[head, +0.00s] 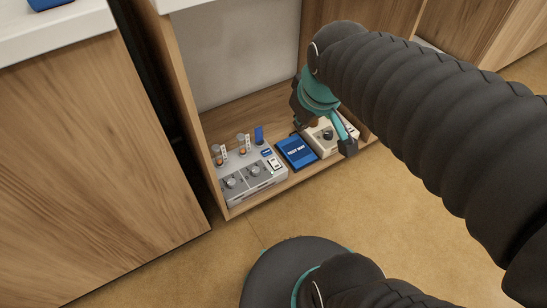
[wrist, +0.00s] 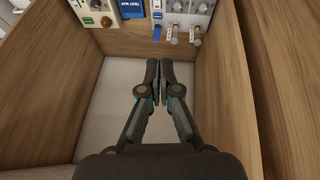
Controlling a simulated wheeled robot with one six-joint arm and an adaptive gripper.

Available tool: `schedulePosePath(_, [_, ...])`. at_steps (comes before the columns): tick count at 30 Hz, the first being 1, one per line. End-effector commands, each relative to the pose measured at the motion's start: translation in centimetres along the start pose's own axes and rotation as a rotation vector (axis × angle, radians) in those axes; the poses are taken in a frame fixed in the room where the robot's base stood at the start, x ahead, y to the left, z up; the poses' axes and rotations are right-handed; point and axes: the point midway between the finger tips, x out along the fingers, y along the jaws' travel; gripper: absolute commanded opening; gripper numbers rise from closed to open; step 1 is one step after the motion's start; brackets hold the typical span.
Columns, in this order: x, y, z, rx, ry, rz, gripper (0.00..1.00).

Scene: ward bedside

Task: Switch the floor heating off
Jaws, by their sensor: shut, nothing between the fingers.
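A grey control unit (head: 250,172) with two round knobs, a small rocker switch (head: 274,163) and upright levers sits on the cabinet floor in the head view. It also shows at the top of the wrist view (wrist: 186,14). A beige unit (head: 323,137) with a dark knob stands to its right, partly behind my arm; the wrist view shows it at top left (wrist: 97,14). The labels are too small to read, so I cannot tell which control is the floor heating. My gripper (wrist: 157,72) is shut and empty, its fingertips apart from the units.
A blue mat marked TEST MAT (head: 296,152) lies between the units. The wooden cabinet (head: 191,100) has walls on both sides and a pale back panel (head: 240,60). A wooden block with a white top (head: 90,170) stands left.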

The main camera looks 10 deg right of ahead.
Motion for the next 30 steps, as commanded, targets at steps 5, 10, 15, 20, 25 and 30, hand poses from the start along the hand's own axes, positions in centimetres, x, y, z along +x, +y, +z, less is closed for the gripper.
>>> schedulePosePath(5, [5.4, 1.2, -3.2, -0.277, -0.056, -0.036, 0.0])
schedulePosePath(10, [10.9, 2.2, -5.8, -0.545, -0.091, -0.08, 0.0])
schedulePosePath(15, [17.4, 3.0, -7.6, -0.811, -0.117, -0.135, 0.0])
schedulePosePath(20, [24.1, 3.5, -8.4, -1.061, -0.132, -0.195, 0.0])
schedulePosePath(25, [30.8, 3.7, -8.4, -1.294, -0.134, -0.258, 0.0])
schedulePosePath(30, [35.2, 3.7, -8.1, -1.45, -0.127, -0.301, 0.0])
